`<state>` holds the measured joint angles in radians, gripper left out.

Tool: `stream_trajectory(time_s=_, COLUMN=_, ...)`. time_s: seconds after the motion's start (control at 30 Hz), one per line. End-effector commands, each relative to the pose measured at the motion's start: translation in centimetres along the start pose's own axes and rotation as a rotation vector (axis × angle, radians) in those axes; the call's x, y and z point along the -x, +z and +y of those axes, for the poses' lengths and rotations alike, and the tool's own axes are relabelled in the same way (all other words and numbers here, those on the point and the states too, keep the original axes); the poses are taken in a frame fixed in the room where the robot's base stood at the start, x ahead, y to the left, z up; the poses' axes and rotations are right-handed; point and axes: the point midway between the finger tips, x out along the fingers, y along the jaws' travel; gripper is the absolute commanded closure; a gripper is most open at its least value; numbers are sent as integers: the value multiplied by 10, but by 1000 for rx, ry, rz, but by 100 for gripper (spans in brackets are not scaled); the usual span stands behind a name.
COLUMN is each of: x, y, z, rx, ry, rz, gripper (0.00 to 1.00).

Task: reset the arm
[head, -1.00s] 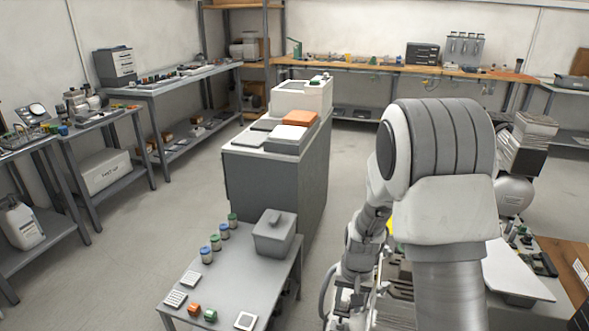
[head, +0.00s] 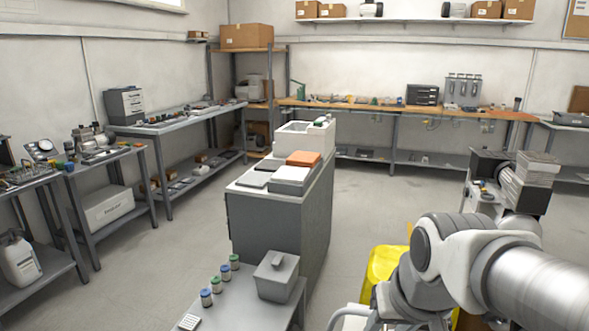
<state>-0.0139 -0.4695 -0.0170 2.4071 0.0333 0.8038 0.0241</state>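My arm (head: 535,280) fills the lower right of the head view, with its pale grey and white links bent at a rounded joint. I cannot make out my gripper or its fingertips in this view. Nothing held by the arm can be seen.
A low grey table (head: 285,310) with several small jars and a lidded grey box (head: 276,276) stands at the bottom centre. Behind it is a grey cabinet (head: 280,225). A yellow object (head: 382,264) is beside my arm. A dark ribbed device (head: 525,185) is at right. Benches line the walls.

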Motion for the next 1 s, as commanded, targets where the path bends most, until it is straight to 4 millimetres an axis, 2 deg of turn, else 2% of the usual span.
stream_trajectory(time_s=0.1, x=21, y=18, z=2, rx=22, ry=9, rz=43, gripper=55)
stream_trajectory(time_s=0.33, x=46, y=48, z=6, rx=55, ry=31, rz=102, gripper=55)
stream_trajectory(time_s=0.4, x=69, y=35, z=5, rx=54, ry=30, rz=92, gripper=55)
stream_trajectory(time_s=0.73, x=138, y=5, z=1, rx=53, ry=28, rz=92, gripper=55)
stream_trajectory(time_s=0.9, x=162, y=-5, z=0, rx=53, ry=28, rz=91, gripper=55)
stream_trajectory(time_s=1.0, x=168, y=-8, z=-1, rx=53, ry=28, rz=91, gripper=55)
